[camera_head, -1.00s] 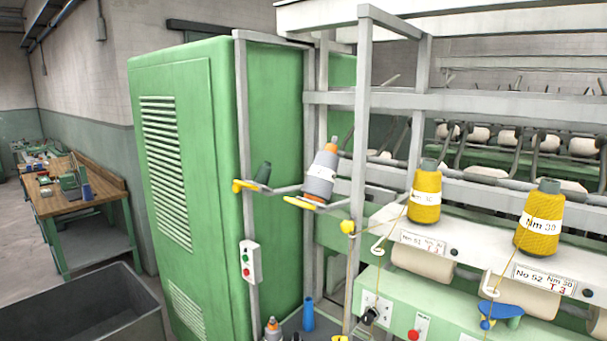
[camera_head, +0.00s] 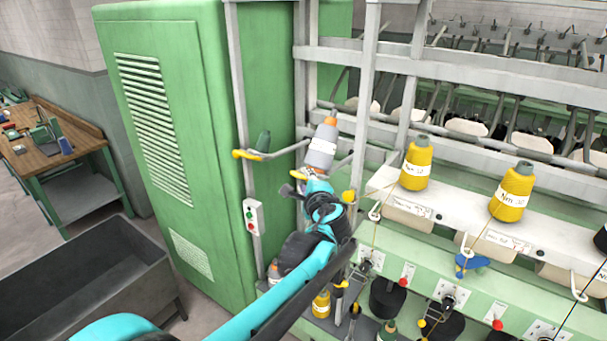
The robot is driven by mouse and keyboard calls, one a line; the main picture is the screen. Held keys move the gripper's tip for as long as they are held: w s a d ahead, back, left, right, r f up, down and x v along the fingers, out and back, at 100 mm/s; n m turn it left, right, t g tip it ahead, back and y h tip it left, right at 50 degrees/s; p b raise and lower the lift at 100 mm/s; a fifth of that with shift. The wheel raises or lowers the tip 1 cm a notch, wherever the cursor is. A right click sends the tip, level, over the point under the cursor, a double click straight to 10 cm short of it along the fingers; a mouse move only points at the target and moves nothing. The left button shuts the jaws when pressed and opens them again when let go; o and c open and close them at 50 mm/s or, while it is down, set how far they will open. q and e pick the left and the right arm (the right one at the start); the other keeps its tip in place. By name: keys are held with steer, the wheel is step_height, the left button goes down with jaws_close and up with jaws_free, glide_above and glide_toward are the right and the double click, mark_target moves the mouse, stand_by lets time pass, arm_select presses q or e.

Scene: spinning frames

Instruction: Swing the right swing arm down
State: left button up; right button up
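The right swing arm (camera_head: 342,162) is a thin grey rod with a yellow tip. It carries a grey cone with an orange top (camera_head: 322,147) and sticks out from the frame post. My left gripper (camera_head: 302,183) is right below the grey cone, at the yellow tip of the right swing arm. It overlaps the tip in the picture; I cannot tell whether it touches or grips it. My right gripper is not in view.
A green cabinet (camera_head: 150,60) stands left of the frame, with a switch box (camera_head: 253,217) on the post. Yellow cones (camera_head: 416,166) stand on the machine shelf at right. A dark grey bin (camera_head: 60,265) and workbench (camera_head: 50,150) are at the left. A dark shape (camera_head: 601,240) shows at the right edge.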

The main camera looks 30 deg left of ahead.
mark_target(303, 178)
arm_select(q)
steer(key=x, duration=0.3)
steer(key=shift+w+a+f, duration=0.1)
steer(key=shift+w+a, duration=0.15)
steer(key=shift+a, duration=0.05)
steer(key=shift+w, duration=0.15)
steer(key=shift+a, duration=0.1)
jaws_close()
steer(key=shift+f, duration=0.1)
